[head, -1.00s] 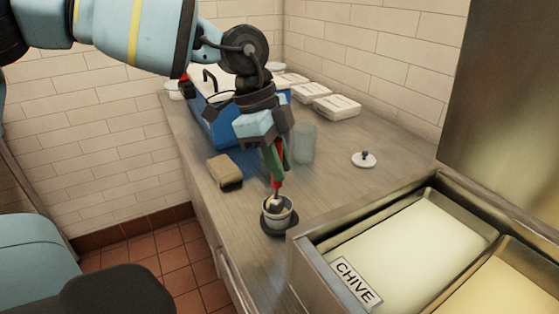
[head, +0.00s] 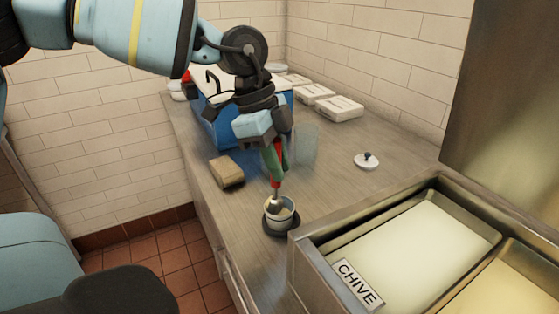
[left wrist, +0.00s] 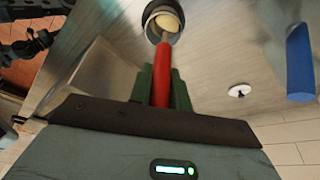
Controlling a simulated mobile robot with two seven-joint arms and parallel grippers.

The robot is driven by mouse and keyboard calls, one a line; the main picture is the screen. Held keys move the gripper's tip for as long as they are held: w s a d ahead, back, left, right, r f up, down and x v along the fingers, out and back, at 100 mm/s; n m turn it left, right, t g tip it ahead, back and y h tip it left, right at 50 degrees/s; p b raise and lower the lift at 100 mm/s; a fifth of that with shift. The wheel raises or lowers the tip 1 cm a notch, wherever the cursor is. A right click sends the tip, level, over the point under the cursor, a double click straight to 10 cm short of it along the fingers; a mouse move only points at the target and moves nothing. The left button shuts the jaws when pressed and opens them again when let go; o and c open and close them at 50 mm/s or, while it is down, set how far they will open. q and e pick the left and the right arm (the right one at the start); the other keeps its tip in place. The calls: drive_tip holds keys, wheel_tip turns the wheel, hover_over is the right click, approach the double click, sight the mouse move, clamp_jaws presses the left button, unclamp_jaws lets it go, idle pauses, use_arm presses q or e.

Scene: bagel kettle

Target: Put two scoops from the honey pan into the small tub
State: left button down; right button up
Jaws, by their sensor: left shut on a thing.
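My left gripper (head: 275,163) points down and is shut on the red-handled scoop (head: 276,184). The scoop's metal bowl is low at the mouth of the small tub (head: 281,222), overlapping its left part in the head view; whether they touch I cannot tell. The tub is upright on a dark round base on the counter, with something pale inside. In the left wrist view, the green fingers (left wrist: 160,88) grip the red handle (left wrist: 161,72), and the tub (left wrist: 148,14) is beyond it. I cannot tell which pan holds honey. My right gripper is not seen.
A pan labelled CHIVE (head: 412,240) and a yellowish pan (head: 515,285) sit in the metal well at right. A tan sponge-like block (head: 227,172), a clear container (head: 306,145), a white lid (head: 367,162) and a blue box (head: 215,120) stand on the counter (head: 335,180).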

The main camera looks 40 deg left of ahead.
use_arm(q)
drive_tip(key=shift+a, duration=0.15)
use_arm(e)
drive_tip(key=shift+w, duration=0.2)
use_arm(q)
drive_tip(key=shift+a, duration=0.2)
idle(0.6)
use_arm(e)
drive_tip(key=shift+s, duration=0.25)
use_arm(q)
drive_tip(key=shift+d+b, duration=0.4)
drive_tip(key=shift+d, duration=0.2)
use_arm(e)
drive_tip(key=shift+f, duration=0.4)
use_arm(q)
drive_tip(key=shift+r, duration=0.1)
idle(0.3)
